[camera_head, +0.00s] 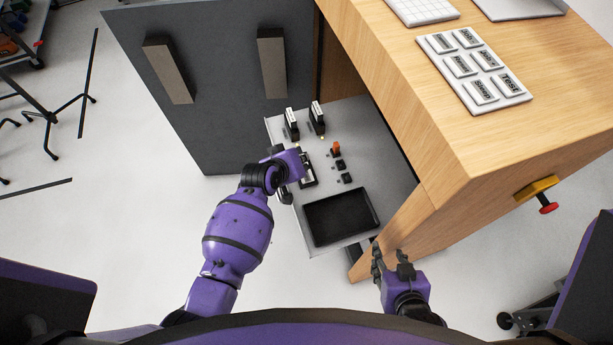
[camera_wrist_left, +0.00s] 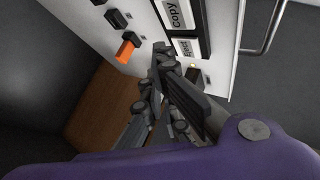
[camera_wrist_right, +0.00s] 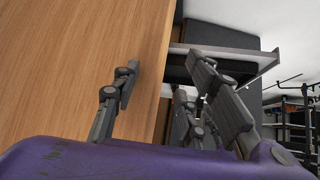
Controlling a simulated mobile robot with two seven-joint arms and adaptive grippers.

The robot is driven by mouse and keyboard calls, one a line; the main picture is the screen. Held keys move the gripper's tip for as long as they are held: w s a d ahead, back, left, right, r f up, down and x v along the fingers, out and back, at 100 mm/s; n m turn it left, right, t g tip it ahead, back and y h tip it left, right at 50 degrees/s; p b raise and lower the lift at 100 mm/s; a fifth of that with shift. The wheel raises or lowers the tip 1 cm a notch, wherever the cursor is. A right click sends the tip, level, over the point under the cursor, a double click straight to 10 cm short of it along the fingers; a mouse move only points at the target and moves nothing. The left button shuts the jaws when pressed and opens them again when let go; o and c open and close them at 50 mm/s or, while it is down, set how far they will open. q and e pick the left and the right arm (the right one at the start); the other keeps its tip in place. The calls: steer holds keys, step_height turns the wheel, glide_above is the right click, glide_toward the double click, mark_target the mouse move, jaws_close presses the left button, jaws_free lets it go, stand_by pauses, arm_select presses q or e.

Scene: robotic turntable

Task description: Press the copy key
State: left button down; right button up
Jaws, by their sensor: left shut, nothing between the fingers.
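The copy key (camera_wrist_left: 179,14) is a black key with a white "copy" label on the white pull-out panel, at the top of the left wrist view. An eject key (camera_wrist_left: 187,47) sits right beside it. My left gripper (camera_wrist_left: 163,55) is shut and empty, its tips close to the eject key and short of the copy key in that picture; contact cannot be told. In the head view the left hand (camera_head: 288,163) hangs over the panel's left edge and partly hides a labelled key (camera_head: 308,172). My right gripper (camera_head: 390,258) is open and empty beside the wooden desk.
The panel (camera_head: 375,150) also carries two upright black switches (camera_head: 291,123), an orange switch (camera_head: 336,148), small black knobs and a black tray (camera_head: 340,215). The desk (camera_head: 530,110) holds a labelled key pad (camera_head: 474,66). A grey door (camera_head: 215,90) stands left. A red knob (camera_head: 548,207) juts from the desk.

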arm_select(q)
step_height(320, 180, up, 3)
steer(key=shift+f+p, duration=0.2)
steer(key=shift+p, duration=0.5)
steer(key=shift+r, duration=0.1)
stand_by(0.4)
